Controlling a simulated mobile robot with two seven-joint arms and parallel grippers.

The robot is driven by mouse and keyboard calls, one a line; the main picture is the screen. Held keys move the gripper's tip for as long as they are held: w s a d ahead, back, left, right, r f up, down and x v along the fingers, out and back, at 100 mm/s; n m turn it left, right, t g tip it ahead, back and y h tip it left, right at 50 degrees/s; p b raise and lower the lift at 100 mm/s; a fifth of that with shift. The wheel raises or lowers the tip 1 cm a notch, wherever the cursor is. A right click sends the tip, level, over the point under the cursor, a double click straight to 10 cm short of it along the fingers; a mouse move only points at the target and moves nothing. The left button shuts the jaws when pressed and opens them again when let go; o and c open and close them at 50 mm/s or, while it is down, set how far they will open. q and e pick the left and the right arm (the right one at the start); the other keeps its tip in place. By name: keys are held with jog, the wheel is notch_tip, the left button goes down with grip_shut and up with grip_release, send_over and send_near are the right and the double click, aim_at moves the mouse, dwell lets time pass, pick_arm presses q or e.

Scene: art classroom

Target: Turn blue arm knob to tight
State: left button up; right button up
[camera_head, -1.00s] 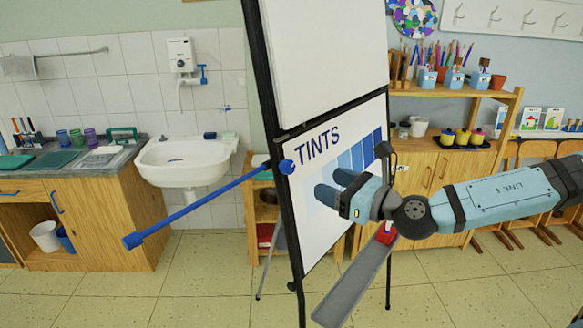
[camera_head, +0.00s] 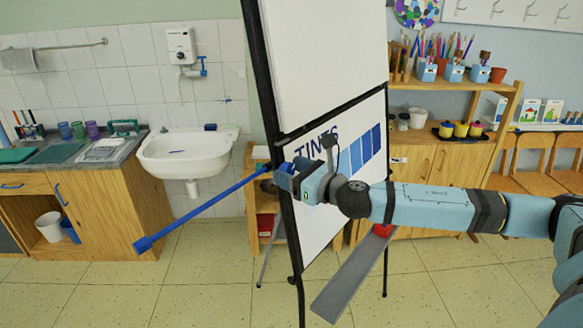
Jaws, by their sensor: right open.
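The blue arm (camera_head: 205,208) sticks out from the left side of the black easel (camera_head: 264,95), sloping down to the lower left to a blue end piece. Its blue knob (camera_head: 286,168) sits on the easel's left post, where the arm joins it, and is partly hidden by my fingers. My right gripper (camera_head: 284,177) is open, with its fingertips at the knob. I cannot tell whether they touch it. My left gripper is not in view.
The easel holds a TINTS chart (camera_head: 350,150) behind my right arm. A grey tray (camera_head: 350,280) juts out low from the easel. A white sink (camera_head: 187,158) hangs on the back wall. A wooden shelf (camera_head: 440,88) with pots stands behind at right.

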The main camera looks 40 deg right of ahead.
jog(key=c, duration=0.9)
